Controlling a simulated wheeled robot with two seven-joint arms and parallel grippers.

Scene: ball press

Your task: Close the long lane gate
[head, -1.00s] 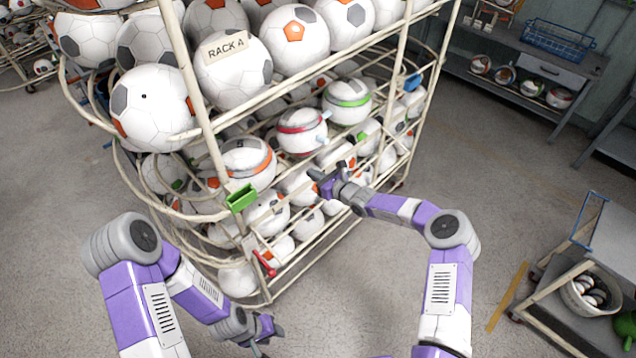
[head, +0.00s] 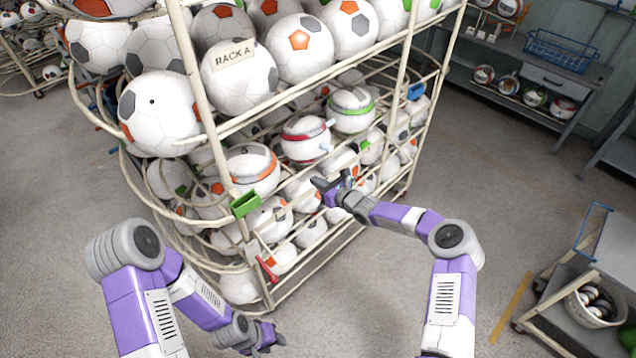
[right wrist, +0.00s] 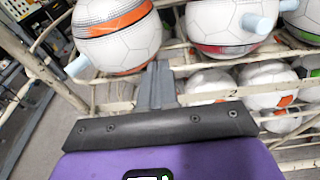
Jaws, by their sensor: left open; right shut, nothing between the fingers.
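The ball rack (head: 203,85) bears a RACK A sign and has cream wire lanes. I cannot tell which part is the long lane gate. A green tab (head: 244,203) sits on the rack's near corner post, and a red lever (head: 268,269) sits lower on it. My right gripper (head: 322,184) is shut and empty in front of the rack's middle rows. In the right wrist view its closed fingers (right wrist: 157,85) point at a rack rail, below an orange-banded ball (right wrist: 117,38); contact is unclear. My left gripper (head: 278,338) is open and empty, low in front of the rack.
A red-banded ball (head: 306,139) and a green-banded ball (head: 351,110) with pegs sit in the rack. A blue tab (head: 416,92) is at its far side. A cart (head: 590,265) stands at right; floor between is clear.

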